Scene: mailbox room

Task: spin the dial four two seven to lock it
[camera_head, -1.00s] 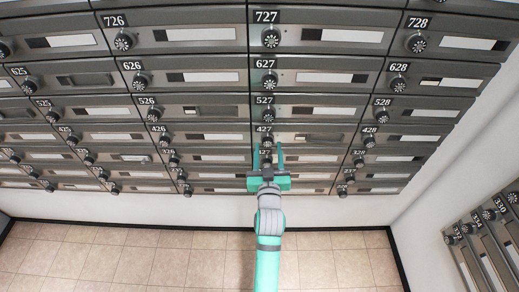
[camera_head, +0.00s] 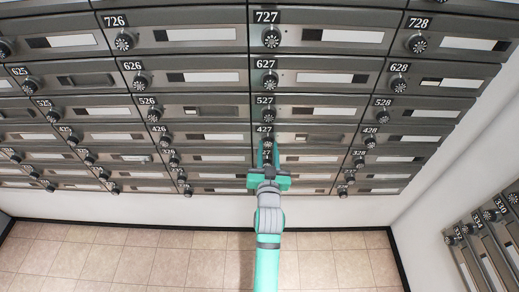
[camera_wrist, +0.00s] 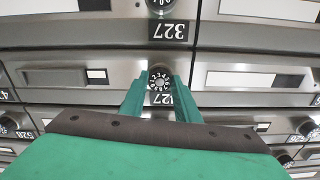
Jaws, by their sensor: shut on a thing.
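The dial of box 427 (camera_wrist: 160,78) is a round black knob with white marks. It sits beside its 427 label, which also shows in the head view (camera_head: 265,129). My gripper (camera_wrist: 160,73) has its two teal fingers on either side of this dial, shut on it. The 427 door (camera_wrist: 120,90) has a grey bar and a white label window. It looks level with its neighbours.
Dial 527 (camera_head: 267,114) is close above and the 327 label (camera_wrist: 170,31) is close by in the wrist view. Boxes surround the gripper. A white wall (camera_head: 440,150) stands at the right, with more boxes (camera_head: 487,240). The tiled floor (camera_head: 150,262) is clear.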

